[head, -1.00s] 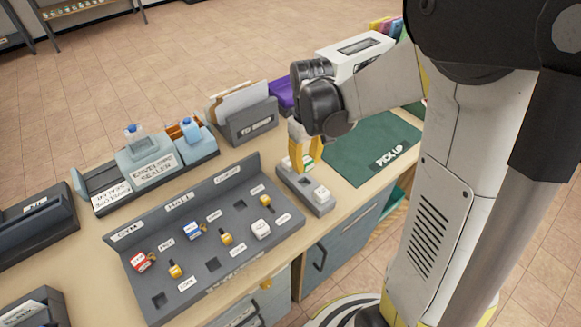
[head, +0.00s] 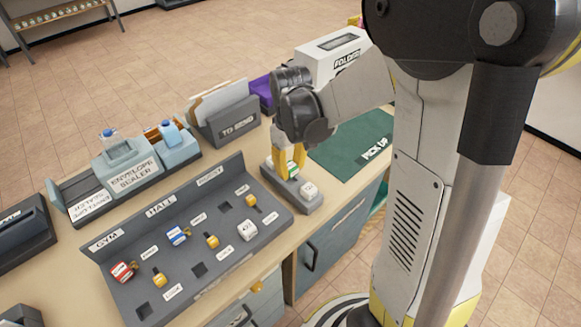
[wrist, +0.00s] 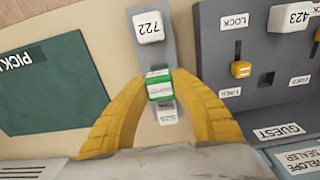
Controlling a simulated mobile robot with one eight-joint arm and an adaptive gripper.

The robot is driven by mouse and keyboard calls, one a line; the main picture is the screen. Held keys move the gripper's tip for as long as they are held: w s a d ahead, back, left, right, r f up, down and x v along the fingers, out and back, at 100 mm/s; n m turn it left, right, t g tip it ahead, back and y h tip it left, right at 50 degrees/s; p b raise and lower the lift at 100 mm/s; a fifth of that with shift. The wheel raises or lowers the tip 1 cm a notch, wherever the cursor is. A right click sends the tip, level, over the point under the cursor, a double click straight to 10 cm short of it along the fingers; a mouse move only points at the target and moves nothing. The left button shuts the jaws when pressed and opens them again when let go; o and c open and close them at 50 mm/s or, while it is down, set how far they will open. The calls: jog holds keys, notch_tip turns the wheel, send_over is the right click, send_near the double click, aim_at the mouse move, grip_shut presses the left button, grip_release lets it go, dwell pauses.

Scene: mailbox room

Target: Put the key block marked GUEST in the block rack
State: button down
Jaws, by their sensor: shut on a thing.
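The block rack (head: 313,206) is a small grey stand on the counter beside the key board. A white block marked 722 (wrist: 150,27) sits in it, and it also shows in the head view (head: 309,189). My gripper (head: 290,161) is shut on a green and white key block (head: 292,169), at the rack behind the white block. In the wrist view the yellow fingers flank the green block (wrist: 160,90). I cannot read its mark or see whether its bottom is seated. A small white label (wrist: 168,115) shows below it.
A green PICK UP mat (head: 345,150) lies to the right. The TO SEND holder (head: 235,125) and envelope sealer (head: 135,170) stand behind.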

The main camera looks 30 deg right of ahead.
jog(key=shift+f, duration=0.15)
jog(key=shift+f+b, duration=0.6)
jog(key=shift+f, duration=0.1)
jog(key=shift+f+b, duration=0.35)
jog(key=c, duration=1.1)
grip_release()
notch_tip(320, 180, up, 7)
jog(key=p, duration=0.5)
jog(key=shift+r+p, duration=0.1)
jog(key=shift+p, duration=0.2)
